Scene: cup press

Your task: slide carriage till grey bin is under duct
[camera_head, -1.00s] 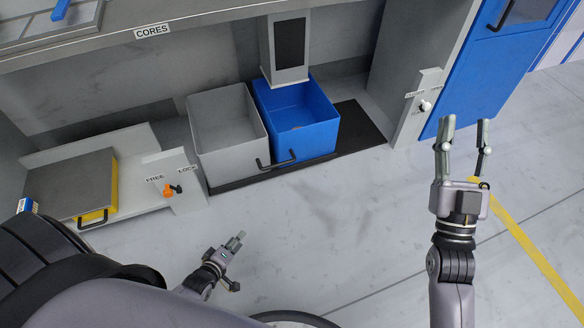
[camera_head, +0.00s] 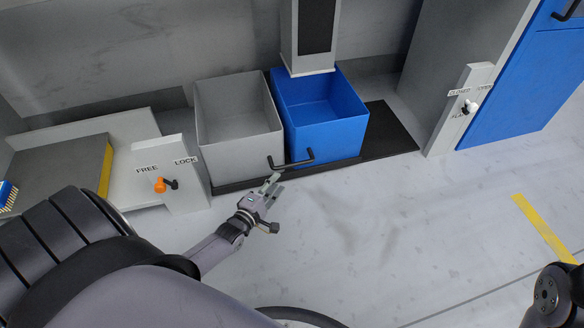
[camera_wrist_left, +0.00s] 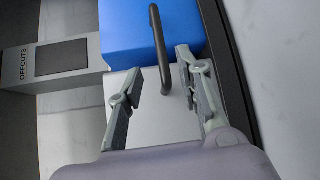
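The grey bin (camera_head: 240,140) and the blue bin (camera_head: 325,125) stand side by side on a dark track (camera_head: 392,130). The duct (camera_head: 309,60) is above the back of the blue bin; it also shows in the left wrist view (camera_wrist_left: 88,65), labelled OFFCUTS. A black handle (camera_head: 291,163) spans the front where the bins meet. My left gripper (camera_head: 272,184) is just in front of it. In the left wrist view the fingers (camera_wrist_left: 162,80) are apart, with the handle (camera_wrist_left: 158,45) reaching between the tips; contact cannot be told. My right gripper is out of view.
A lever with an orange knob (camera_head: 160,185) sits on a FREE/LOCK panel (camera_head: 184,180) at left, knob toward FREE. A white switch (camera_head: 470,107) is on the post beside the blue door (camera_head: 525,85). The floor in front of the bins is clear.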

